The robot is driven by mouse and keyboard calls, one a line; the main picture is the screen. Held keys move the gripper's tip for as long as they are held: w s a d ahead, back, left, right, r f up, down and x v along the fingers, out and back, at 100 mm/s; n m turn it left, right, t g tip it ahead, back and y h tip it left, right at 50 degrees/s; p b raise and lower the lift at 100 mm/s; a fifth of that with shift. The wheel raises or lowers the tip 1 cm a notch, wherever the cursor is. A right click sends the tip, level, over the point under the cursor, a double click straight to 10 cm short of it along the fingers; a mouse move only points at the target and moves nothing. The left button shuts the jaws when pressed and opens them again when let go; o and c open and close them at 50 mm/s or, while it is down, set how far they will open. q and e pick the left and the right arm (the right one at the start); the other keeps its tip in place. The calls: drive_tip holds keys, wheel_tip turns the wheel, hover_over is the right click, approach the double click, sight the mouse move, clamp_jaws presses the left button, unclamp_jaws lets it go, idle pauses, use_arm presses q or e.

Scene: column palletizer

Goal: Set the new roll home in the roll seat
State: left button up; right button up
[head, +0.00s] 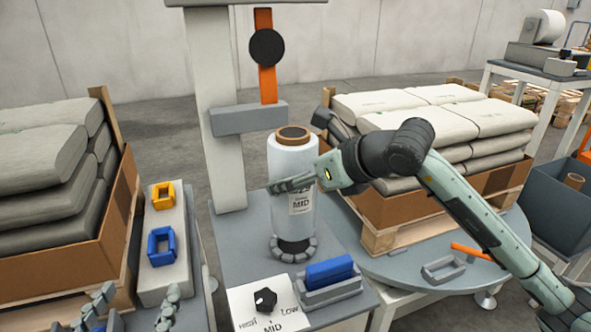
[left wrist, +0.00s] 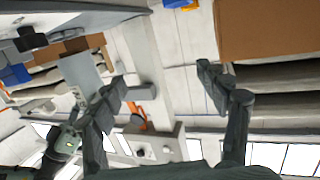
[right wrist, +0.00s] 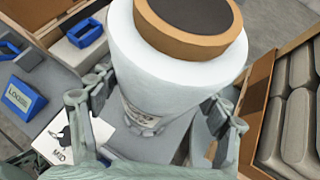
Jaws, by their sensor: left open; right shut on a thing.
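The new roll (head: 293,165) is white with a brown core and a MID label, and stands upright. My right gripper (head: 297,183) is shut around its side; in the right wrist view the roll (right wrist: 175,75) lies between the fingers. The roll seat (head: 293,252), a grey segmented ring on the table, is directly below. Its dark inside shows under the roll's lower edge; I cannot tell whether they touch. My left gripper (head: 135,312) is open and empty at the lower left; its spread fingers also show in the left wrist view (left wrist: 168,90).
An orange arm with a black disc (head: 267,48) hangs on the post behind the roll. A dial (head: 265,300) and a blue block (head: 329,270) in a grey holder are in front. Yellow (head: 163,190) and blue (head: 150,248) frames sit left. Sack-filled boxes flank the table.

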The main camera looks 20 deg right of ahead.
drive_tip(key=shift+f, duration=1.8)
use_arm(q)
drive_tip(key=r, duration=0.1)
drive_tip(key=d+r+t, duration=0.1)
drive_tip(key=r, duration=0.1)
drive_tip(key=shift+d+h, duration=0.15)
drive_tip(key=shift+h, duration=0.15)
use_arm(e)
drive_tip(key=shift+w, duration=0.1)
use_arm(q)
drive_tip(key=shift+s+d+r+t+b, duration=0.1)
drive_tip(key=shift+d+r+t+b, duration=0.05)
drive_tip(key=shift+r+t+b, duration=0.15)
use_arm(e)
drive_tip(key=shift+f, duration=0.1)
use_arm(q)
drive_tip(key=shift+r+h, duration=0.25)
drive_tip(key=shift+h, duration=0.05)
use_arm(e)
drive_tip(key=o, duration=1.9)
drive_tip(key=shift+f, duration=0.15)
